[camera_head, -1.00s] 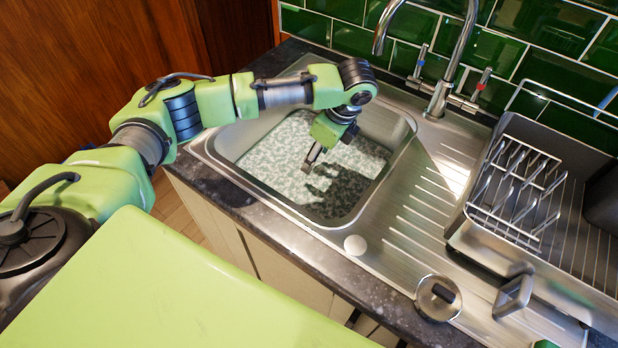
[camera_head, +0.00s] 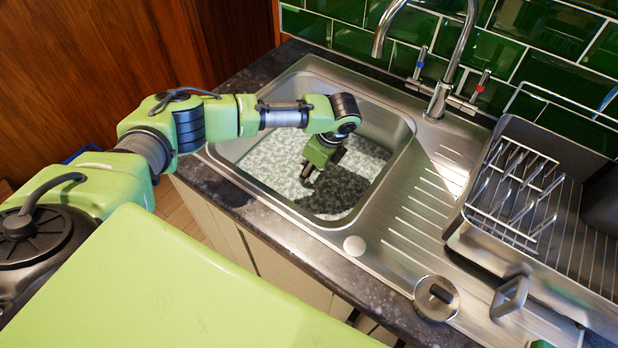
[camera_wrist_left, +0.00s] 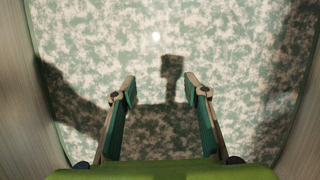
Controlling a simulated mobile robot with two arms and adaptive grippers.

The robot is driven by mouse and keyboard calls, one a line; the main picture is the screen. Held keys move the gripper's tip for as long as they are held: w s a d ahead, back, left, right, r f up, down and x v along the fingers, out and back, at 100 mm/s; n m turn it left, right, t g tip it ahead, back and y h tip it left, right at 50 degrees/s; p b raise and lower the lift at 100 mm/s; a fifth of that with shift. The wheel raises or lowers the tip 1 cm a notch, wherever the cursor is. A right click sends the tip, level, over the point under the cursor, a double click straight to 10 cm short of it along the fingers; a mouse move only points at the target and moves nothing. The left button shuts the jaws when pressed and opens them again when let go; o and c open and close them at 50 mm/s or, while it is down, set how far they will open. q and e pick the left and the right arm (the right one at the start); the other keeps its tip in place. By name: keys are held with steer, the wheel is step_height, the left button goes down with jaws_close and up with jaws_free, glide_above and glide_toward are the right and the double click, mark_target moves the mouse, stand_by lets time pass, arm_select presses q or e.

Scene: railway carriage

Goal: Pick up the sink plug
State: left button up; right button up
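I cannot make out a sink plug for certain. The steel sink basin (camera_head: 392,160) holds a mottled, foamy grey-green surface (camera_head: 268,160) that hides the bottom and drain. My left gripper (camera_head: 307,174) points down into the basin, close above this surface. In the left wrist view the gripper (camera_wrist_left: 160,88) is open, its two fingers apart with nothing between them. A small bright spot (camera_wrist_left: 156,37) shows ahead of the fingertips; I cannot tell what it is. Dark shadows lie across the foamy surface. My right gripper is not in view.
A tap (camera_head: 458,55) stands behind the basin. A white disc (camera_head: 355,245) lies on the near rim. A round metal lid-like piece with a black knob (camera_head: 437,297) lies front right. A dish rack (camera_head: 520,200) fills the right. The ribbed drainboard (camera_head: 415,220) is largely clear.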

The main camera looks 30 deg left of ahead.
arm_select(q)
steer(key=c, duration=0.7)
steer(key=shift+c, duration=0.4)
step_height(320, 180, up, 10)
steer(key=shift+b, duration=0.4)
